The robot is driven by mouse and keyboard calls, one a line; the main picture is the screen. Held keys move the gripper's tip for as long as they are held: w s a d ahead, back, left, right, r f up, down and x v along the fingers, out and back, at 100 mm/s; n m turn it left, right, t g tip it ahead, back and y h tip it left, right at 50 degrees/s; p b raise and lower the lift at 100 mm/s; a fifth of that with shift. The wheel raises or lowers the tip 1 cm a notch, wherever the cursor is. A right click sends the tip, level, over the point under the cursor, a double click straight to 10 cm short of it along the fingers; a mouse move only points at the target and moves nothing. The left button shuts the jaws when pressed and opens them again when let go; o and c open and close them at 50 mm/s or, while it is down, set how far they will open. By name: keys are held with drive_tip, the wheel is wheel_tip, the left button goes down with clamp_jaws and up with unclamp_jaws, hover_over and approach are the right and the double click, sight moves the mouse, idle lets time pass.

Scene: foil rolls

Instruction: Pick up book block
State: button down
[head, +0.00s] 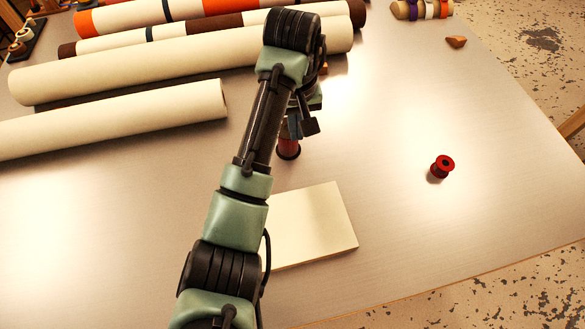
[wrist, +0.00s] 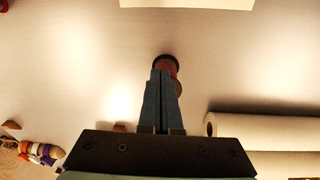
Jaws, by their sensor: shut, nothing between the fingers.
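The book block (head: 312,225) is a flat cream slab lying on the table, partly hidden behind my arm in the head view. Only its edge (wrist: 187,3) shows at the top of the wrist view. My gripper (head: 291,133) is beyond the block, on its far side, apart from it. In the wrist view my gripper's fingers (wrist: 161,76) are together with nothing held. A dark red-brown spool (head: 289,150) stands by the fingertips; the fingers partly cover this spool (wrist: 168,62) in the wrist view. I cannot tell whether they touch it.
Long cream rolls (head: 120,115) lie at the left and back, with orange and brown banded rolls (head: 180,12) behind. A red spool (head: 442,167) stands on the right. A small brown piece (head: 456,42) lies at the back right. The table right of the block is clear.

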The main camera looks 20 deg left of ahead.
sight(289, 190)
drive_tip(key=shift+n+g, duration=0.4)
drive_tip(key=shift+g, duration=0.3)
drive_tip(key=s+f+b, duration=0.1)
drive_tip(key=f, duration=0.2)
drive_tip(key=a+f+b, duration=0.1)
drive_tip(key=f+b, duration=0.1)
drive_tip(key=f, duration=0.1)
drive_tip(key=s+f+b, duration=0.1)
drive_tip(key=f, duration=0.3)
drive_tip(key=shift+s+a+b, duration=0.25)
drive_tip(key=shift+s+b, duration=0.05)
drive_tip(key=shift+s+d+f+p, duration=0.2)
drive_tip(key=shift+s+d+p, duration=0.15)
drive_tip(key=shift+s, duration=0.15)
drive_tip(key=shift+s+d+f+p, duration=0.2)
drive_tip(key=shift+s+d+p, duration=0.15)
drive_tip(key=shift+s, duration=0.1)
drive_tip(key=shift+s+d, duration=0.45)
drive_tip(key=shift+s, duration=0.2)
